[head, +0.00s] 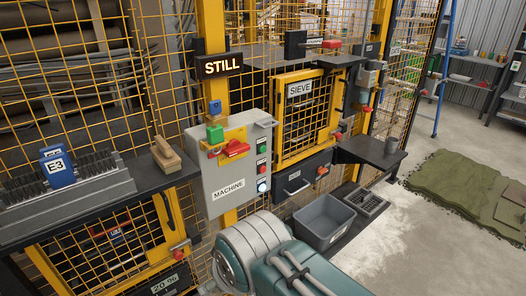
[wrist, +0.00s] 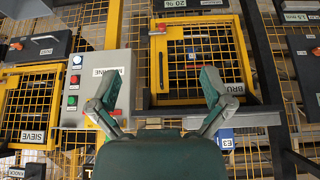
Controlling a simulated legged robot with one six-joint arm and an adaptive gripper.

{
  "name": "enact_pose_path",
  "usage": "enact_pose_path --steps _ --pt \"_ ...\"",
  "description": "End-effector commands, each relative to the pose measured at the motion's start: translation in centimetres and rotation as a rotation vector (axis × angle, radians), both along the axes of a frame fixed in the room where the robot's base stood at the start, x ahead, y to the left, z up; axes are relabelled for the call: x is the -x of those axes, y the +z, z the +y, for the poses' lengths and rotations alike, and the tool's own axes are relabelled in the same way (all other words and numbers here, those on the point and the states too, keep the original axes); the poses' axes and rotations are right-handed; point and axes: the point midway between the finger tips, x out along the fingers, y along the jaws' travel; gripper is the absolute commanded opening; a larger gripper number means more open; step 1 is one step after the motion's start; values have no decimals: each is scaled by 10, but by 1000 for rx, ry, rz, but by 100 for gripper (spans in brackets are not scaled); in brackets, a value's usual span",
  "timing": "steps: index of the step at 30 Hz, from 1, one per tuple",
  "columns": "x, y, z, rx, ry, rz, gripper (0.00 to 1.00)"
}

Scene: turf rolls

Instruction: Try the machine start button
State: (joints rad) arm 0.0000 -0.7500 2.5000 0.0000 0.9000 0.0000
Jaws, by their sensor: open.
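The grey machine box (head: 228,165), labelled MACHINE, hangs on the yellow fence. A column of three buttons runs down its right side: a green button (head: 262,148) on top, a red button (head: 261,167) in the middle and a pale lit button (head: 263,186) at the bottom. The green button (wrist: 72,101) also shows in the wrist view, which is upside down. A red handle (head: 232,150) with a green lock (head: 214,133) and a blue lock above it sits at the box's upper left. My gripper (wrist: 158,98) is open and empty, apart from the buttons.
A lit sign (head: 221,67) reads STILL above the box. A yellow SIEVE door (head: 299,120) and a grey bin (head: 323,222) stand to its right. A shelf at left holds a blue E3 tag (head: 57,167) and a wooden block (head: 165,155).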

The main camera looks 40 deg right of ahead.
Motion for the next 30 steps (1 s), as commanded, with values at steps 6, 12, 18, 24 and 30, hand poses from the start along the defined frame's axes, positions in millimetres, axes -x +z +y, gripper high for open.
enact_pose_path --steps 6,12,18,24,30 --pt "0 0 0 0 0 0 99" --pt "0 0 0 0 0 0 19" --pt "0 0 0 0 0 0 0" --pt "0 0 0 0 0 0 0" --pt "0 0 0 0 0 0 0"
